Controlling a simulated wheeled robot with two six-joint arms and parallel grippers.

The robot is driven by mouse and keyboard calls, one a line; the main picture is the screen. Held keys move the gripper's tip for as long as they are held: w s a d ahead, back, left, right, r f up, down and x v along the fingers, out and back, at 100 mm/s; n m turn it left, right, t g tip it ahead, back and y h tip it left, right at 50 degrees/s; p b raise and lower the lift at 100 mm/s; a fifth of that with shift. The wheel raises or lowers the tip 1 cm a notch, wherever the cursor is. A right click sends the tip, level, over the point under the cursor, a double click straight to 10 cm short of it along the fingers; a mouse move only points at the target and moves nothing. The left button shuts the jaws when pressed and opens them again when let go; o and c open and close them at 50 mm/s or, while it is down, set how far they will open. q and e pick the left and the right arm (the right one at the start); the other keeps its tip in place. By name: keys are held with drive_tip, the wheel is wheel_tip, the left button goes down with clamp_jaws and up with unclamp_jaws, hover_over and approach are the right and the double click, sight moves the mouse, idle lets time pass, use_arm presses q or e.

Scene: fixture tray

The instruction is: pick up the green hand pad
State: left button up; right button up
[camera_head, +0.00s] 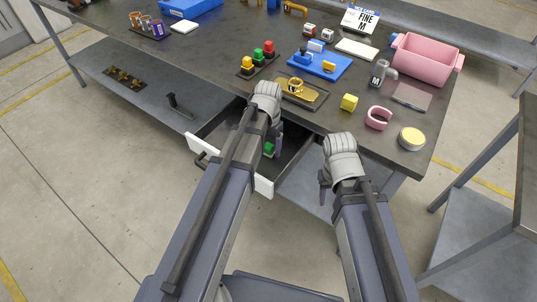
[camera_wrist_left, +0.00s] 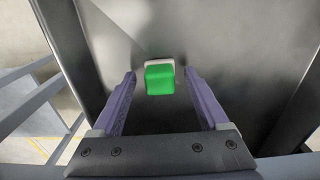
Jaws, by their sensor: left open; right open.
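The green hand pad (camera_wrist_left: 160,80) lies in the open drawer, a green block with a pale grey part at its far edge in the left wrist view. It also shows in the head view (camera_head: 269,149), partly hidden by my left gripper. My left gripper (camera_wrist_left: 158,82) is open, its two fingers on either side of the pad in the picture, with visible gaps; how far above it I cannot tell. In the head view my left gripper (camera_head: 277,150) points down into the drawer (camera_head: 293,152). My right gripper (camera_head: 323,190) hangs in front of the table edge, open and away from the pad.
The drawer's white front (camera_head: 228,166) and its side walls stand close around my left gripper. A lower shelf (camera_head: 140,75) lies beneath.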

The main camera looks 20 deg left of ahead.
use_arm(q)
clamp_jaws()
idle(0.7)
